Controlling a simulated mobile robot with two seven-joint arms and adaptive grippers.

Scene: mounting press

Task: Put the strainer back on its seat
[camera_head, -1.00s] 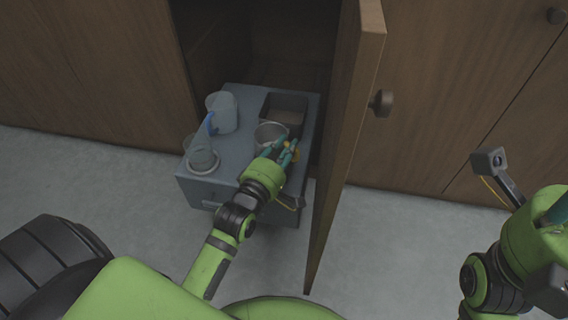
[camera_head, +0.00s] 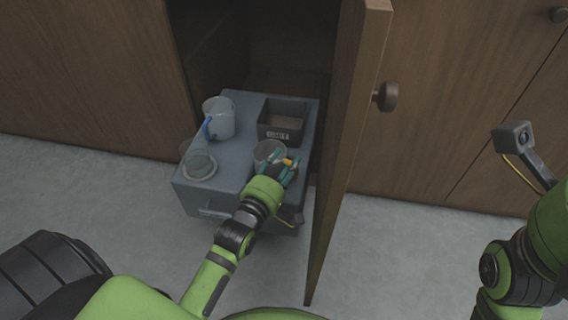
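The strainer (camera_head: 266,152) appears to be the round grey bowl near the right front of the grey drawer unit's top. A small yellow-orange part (camera_head: 289,161) shows at its right side. My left gripper (camera_head: 286,168) is at that side, with its teal fingers around the yellow part. Whether they grip it is too small to tell. The gripper hides the strainer's lower right side. A clear beaker (camera_head: 198,158) stands over a pale ring at the left front; I cannot make out a separate seat. My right gripper is out of view.
The grey drawer unit (camera_head: 237,143) stands out of the open cabinet. A clear jug with a blue handle (camera_head: 219,117) and a dark labelled bin (camera_head: 281,134) are on it. The open wooden door (camera_head: 345,150) stands close on the right.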

